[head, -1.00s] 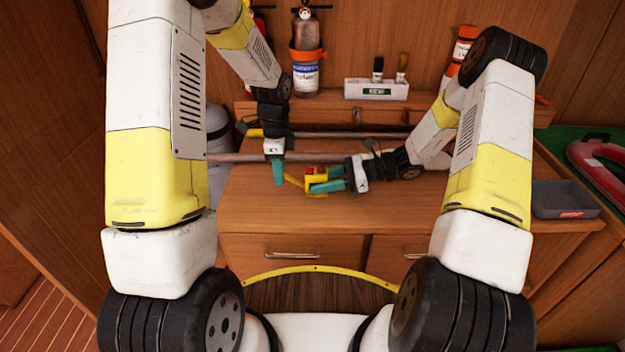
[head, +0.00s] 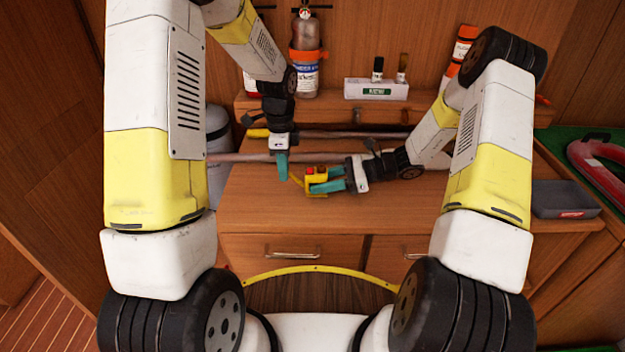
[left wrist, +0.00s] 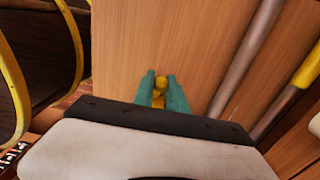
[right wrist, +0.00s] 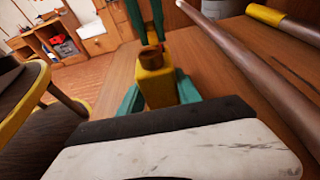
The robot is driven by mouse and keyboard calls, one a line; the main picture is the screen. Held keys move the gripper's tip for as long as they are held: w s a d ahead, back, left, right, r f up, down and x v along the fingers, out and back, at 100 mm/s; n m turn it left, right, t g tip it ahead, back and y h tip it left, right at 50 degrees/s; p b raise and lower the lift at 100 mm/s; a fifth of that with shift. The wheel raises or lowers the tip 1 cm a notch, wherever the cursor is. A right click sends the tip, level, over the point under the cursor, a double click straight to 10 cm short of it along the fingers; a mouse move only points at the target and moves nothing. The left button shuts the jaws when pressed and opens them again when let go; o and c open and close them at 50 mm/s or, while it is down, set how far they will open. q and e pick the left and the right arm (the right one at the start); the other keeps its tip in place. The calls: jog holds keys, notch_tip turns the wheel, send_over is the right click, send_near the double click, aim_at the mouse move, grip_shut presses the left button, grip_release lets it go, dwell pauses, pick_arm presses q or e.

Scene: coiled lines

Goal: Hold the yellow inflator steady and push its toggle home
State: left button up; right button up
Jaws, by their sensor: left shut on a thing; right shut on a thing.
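The yellow inflator (head: 317,183), with a red part on top, is held just above the wooden worktop. My right gripper (head: 328,184) is shut on its body; the right wrist view shows the yellow body (right wrist: 155,85) between the teal fingers, with a brownish round end. A thin yellow toggle (head: 296,181) sticks out of the inflator on the left, towards my left gripper (head: 282,172). In the left wrist view the left fingers are closed around a small yellow end (left wrist: 160,84), which looks like the toggle. The fingers partly hide it, so how far it is in cannot be told.
Grey-brown rods (head: 330,157) run across the worktop (head: 400,212) behind the grippers. A white box (head: 376,90) and a strapped bottle (head: 306,70) stand at the back. A grey tray (head: 566,200) lies at the right. The worktop's front is clear.

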pick_arm(q)
jog(key=shift+d+r, duration=0.45)
jog(key=shift+d, duration=0.2)
jog(key=shift+d+r, duration=0.3)
jog(key=shift+d, duration=0.35)
jog(key=shift+d, duration=0.15)
jog(key=shift+d+r, duration=0.2)
jog(key=shift+d, duration=0.35)
dwell(0.3)
jog(key=shift+d, duration=0.8)
pick_arm(e)
jog(key=shift+a, duration=0.15)
